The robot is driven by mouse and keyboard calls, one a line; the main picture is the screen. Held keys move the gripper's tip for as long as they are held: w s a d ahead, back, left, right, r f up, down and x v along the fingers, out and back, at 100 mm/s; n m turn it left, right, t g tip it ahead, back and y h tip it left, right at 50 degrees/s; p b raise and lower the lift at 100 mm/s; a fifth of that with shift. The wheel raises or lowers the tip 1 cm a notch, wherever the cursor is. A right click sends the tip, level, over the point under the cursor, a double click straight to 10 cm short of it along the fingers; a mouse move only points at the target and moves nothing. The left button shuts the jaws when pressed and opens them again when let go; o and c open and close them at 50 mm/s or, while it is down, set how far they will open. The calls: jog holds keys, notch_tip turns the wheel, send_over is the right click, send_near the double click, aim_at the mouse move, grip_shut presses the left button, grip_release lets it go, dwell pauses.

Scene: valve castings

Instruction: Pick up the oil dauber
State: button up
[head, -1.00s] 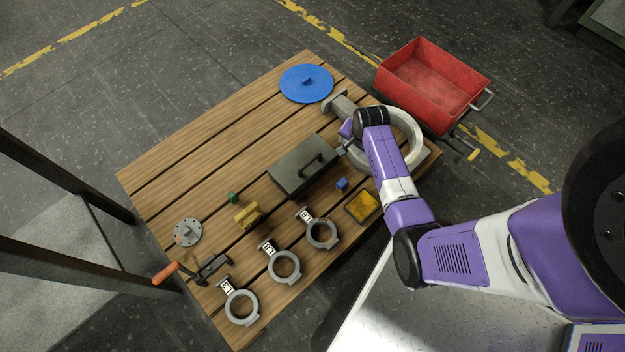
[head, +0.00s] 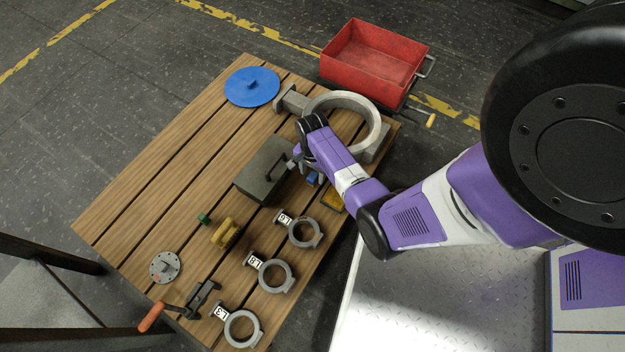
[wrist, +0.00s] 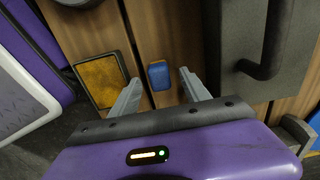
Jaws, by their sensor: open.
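In the head view, the blue block (head: 312,178) is partly hidden by my arm. My gripper (wrist: 159,78) is open and empty. In the wrist view its two grey fingers point at the block, one on each side, and the block appears between the tips. The height gap cannot be told. In the head view, my gripper (head: 296,160) is beside the grey toolbox (head: 262,170).
The toolbox with its raised handle (wrist: 270,45) stands close to the right finger. A yellow pad in a dark tray (wrist: 103,80) lies to the left. A large ring casting (head: 350,105), several smaller castings and a blue disc (head: 252,86) share the table. A red bin (head: 375,60) stands beyond.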

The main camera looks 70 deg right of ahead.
aim_at(313, 176)
notch_tip(313, 176, down, 3)
jog(key=shift+r+b, duration=0.2)
jog(key=shift+b, duration=0.25)
jog(key=shift+r, duration=0.1)
jog(key=shift+c, duration=0.2)
grip_shut()
notch_tip(313, 176, up, 20)
jog(key=p, duration=0.9)
jog(key=shift+p, duration=0.4)
